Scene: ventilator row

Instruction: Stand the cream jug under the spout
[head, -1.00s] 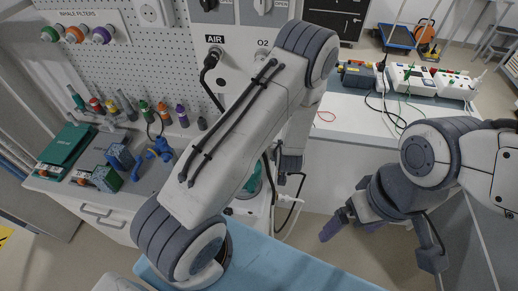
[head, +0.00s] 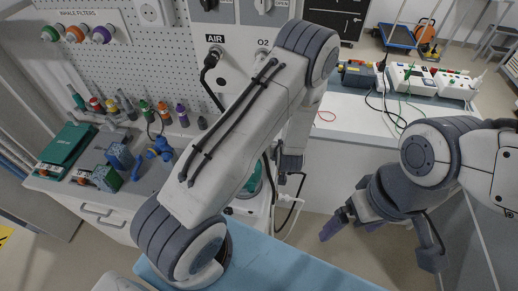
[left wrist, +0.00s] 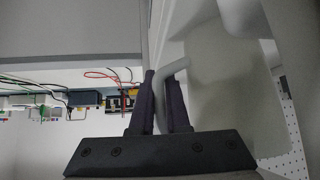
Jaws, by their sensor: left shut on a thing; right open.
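In the left wrist view a pale, cream-grey jug (left wrist: 215,95) fills the area right of the fingers, with a bent handle (left wrist: 174,70) reaching between them. My left gripper (left wrist: 164,100) is shut on this handle. The rest of the jug is cut off or blurred by closeness. In the head view my left arm crosses the middle and hides the left fingers and the jug. My right gripper (head: 346,229) is open and empty, over the floor at the lower right. I cannot make out the spout with certainty in either view.
A grey counter (head: 150,195) with coloured fittings and a green case (head: 65,146) lies at the left, before a pegboard wall. A blue surface (head: 270,265) is at the front.

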